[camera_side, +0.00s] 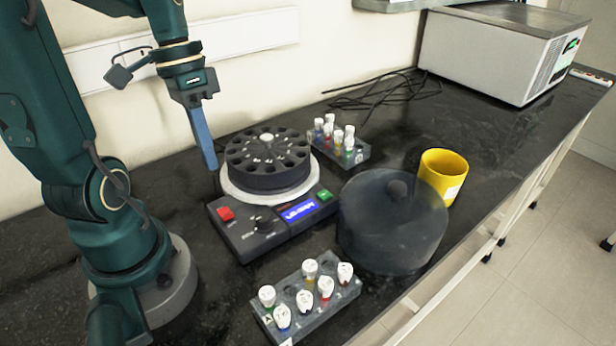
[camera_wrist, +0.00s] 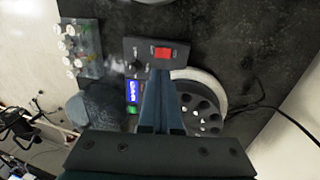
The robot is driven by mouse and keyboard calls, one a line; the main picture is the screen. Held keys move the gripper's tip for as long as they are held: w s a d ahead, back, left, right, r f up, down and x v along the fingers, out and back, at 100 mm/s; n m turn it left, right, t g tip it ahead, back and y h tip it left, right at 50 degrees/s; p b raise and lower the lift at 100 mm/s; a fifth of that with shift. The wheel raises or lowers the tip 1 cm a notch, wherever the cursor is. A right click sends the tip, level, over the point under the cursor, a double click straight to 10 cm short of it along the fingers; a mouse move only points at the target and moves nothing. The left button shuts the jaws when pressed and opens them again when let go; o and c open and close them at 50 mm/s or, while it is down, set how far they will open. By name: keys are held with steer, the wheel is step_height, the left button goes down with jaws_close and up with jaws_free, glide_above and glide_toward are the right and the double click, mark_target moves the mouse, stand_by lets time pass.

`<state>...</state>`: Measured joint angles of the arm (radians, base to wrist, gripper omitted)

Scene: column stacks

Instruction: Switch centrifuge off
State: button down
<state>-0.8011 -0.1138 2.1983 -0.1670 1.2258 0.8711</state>
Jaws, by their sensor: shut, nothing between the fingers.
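The centrifuge (camera_side: 268,236) stands on the dark bench, with its black round rotor (camera_side: 267,157) uncovered on top. Its front panel holds a red switch (camera_side: 226,213) at the left, a black knob, a lit blue display (camera_side: 299,211) and a green button (camera_side: 324,195). The red switch also shows in the wrist view (camera_wrist: 163,53), just beyond my fingertips. My gripper (camera_side: 212,168) is shut and empty, pointing down above the bench, behind and a little left of the red switch, apart from it. In the wrist view the blue fingers hide part of the panel and rotor.
The smoky round lid (camera_side: 392,228) lies right of the centrifuge, close to a yellow cup (camera_side: 443,175). Racks of capped tubes stand in front (camera_side: 306,296) and behind (camera_side: 340,148). Black cables (camera_side: 380,95) lie near a white box-shaped device (camera_side: 495,55) at the back right.

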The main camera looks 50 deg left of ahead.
mark_target(227, 213)
steer(key=x, duration=0.8)
steer(key=shift+f, duration=0.2)
steer(key=shift+d, duration=0.1)
